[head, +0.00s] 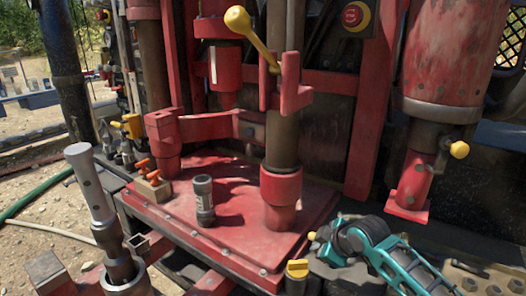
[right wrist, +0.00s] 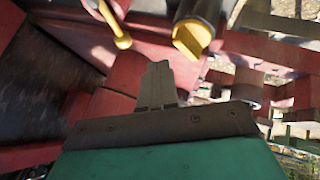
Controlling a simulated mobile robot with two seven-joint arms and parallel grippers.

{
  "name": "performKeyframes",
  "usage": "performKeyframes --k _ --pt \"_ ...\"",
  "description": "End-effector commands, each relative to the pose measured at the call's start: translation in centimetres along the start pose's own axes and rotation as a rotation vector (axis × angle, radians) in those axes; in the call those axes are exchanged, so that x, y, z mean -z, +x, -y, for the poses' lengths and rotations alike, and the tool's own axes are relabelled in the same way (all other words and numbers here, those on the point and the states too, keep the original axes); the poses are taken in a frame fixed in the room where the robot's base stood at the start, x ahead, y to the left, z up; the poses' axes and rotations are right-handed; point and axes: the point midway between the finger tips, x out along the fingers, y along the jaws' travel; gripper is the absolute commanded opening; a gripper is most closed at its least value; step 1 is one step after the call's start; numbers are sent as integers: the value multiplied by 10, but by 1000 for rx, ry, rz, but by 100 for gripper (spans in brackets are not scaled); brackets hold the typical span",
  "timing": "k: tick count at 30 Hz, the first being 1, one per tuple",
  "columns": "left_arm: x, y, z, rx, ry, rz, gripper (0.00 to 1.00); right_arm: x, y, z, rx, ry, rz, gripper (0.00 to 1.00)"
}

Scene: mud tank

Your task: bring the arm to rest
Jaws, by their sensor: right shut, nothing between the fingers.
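My right gripper (right wrist: 157,82) shows in the right wrist view, its grey fingers together with nothing between them. The fingers point toward red metalwork, and I see no contact with it. In the head view, my teal and black right arm (head: 402,266) is folded low at the bottom right, in front of the red base plate's right side. Its fingertips cannot be made out clearly there. My left arm and left gripper are not in view.
The red base plate (head: 235,232) carries a dark cylinder (head: 204,200) and an orange-handled valve (head: 150,180). A yellow-knobbed lever (head: 250,35) rises above. A yellow-topped fitting (head: 297,270) is close left of my arm. A red tank (head: 448,50) hangs at right.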

Motion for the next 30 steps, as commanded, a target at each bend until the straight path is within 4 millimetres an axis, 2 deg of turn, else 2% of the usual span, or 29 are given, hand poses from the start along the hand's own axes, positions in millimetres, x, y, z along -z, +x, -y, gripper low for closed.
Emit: performKeyframes --k 1,4,8,13,18,24,30 --pt "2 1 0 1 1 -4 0 -7 7 22 9 37 -16 0" --pt "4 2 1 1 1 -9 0 -19 14 62 3 132 -59 0" --pt "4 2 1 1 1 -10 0 -38 14 111 -20 273 -114 0" --pt "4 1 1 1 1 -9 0 -69 0 166 -65 459 -162 0" --pt "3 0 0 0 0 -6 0 -104 -27 210 -127 628 -185 0" --pt "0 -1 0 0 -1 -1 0 -135 -60 241 -192 745 -192 0" --pt "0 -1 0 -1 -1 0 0 -145 -72 248 -216 779 -195 0"
